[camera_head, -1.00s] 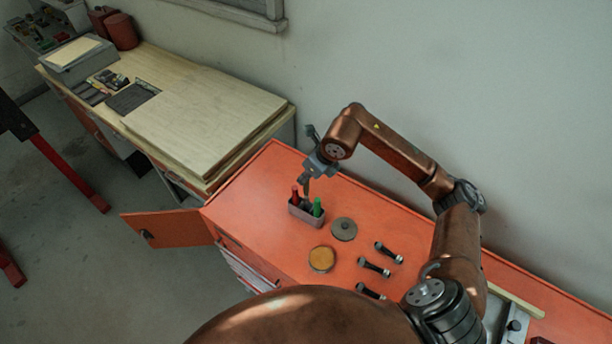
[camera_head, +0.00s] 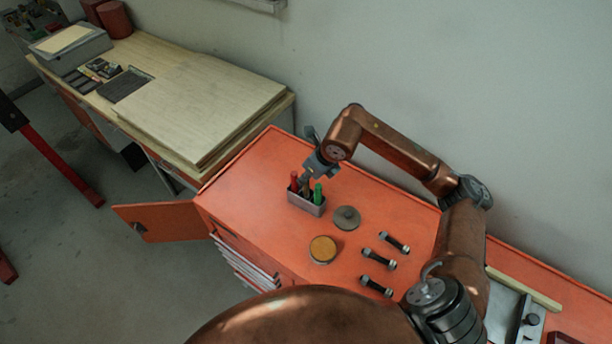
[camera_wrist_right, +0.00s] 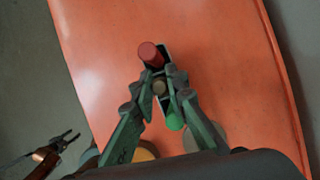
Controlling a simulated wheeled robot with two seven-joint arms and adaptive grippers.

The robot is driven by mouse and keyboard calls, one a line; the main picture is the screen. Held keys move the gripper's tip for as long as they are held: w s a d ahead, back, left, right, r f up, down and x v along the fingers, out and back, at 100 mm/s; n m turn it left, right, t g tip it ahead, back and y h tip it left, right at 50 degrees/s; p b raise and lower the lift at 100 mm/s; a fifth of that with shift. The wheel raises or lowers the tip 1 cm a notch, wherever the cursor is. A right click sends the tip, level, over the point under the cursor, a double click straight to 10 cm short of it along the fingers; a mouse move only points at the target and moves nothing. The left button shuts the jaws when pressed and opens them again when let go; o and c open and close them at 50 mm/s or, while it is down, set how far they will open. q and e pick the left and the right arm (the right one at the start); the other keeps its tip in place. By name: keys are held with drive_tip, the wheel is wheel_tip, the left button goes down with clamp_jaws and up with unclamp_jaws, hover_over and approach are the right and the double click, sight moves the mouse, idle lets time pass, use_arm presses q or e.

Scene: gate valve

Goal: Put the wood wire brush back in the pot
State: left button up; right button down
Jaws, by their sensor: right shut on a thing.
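The grey rectangular pot (camera_head: 308,205) stands on the orange cabinet top, with a red handle (camera_head: 294,182) and a green handle (camera_head: 318,194) upright in it. My right gripper (camera_head: 305,184) is directly over the pot between these handles. In the right wrist view the right gripper (camera_wrist_right: 160,84) is shut on a small brownish round end (camera_wrist_right: 159,88), which looks like the wood wire brush seen end-on. Its lower part is hidden, so I cannot tell how deep it sits in the pot. My left gripper (camera_wrist_right: 67,142) appears at the lower left there, open and empty.
A grey disc (camera_head: 346,217) and a yellow-topped disc (camera_head: 322,249) lie near the pot. Several bolts (camera_head: 379,259) lie further right. A wooden-topped bench (camera_head: 200,105) adjoins at left, and the cabinet door (camera_head: 160,222) hangs open. The orange top behind the pot is clear.

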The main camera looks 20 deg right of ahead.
drive_tip(key=c, duration=1.8)
unclamp_jaws()
drive_tip(key=shift+c, duration=0.2)
drive_tip(key=shift+r, duration=0.15)
drive_tip(key=v, duration=1.1)
drive_tip(key=shift+r, duration=0.35)
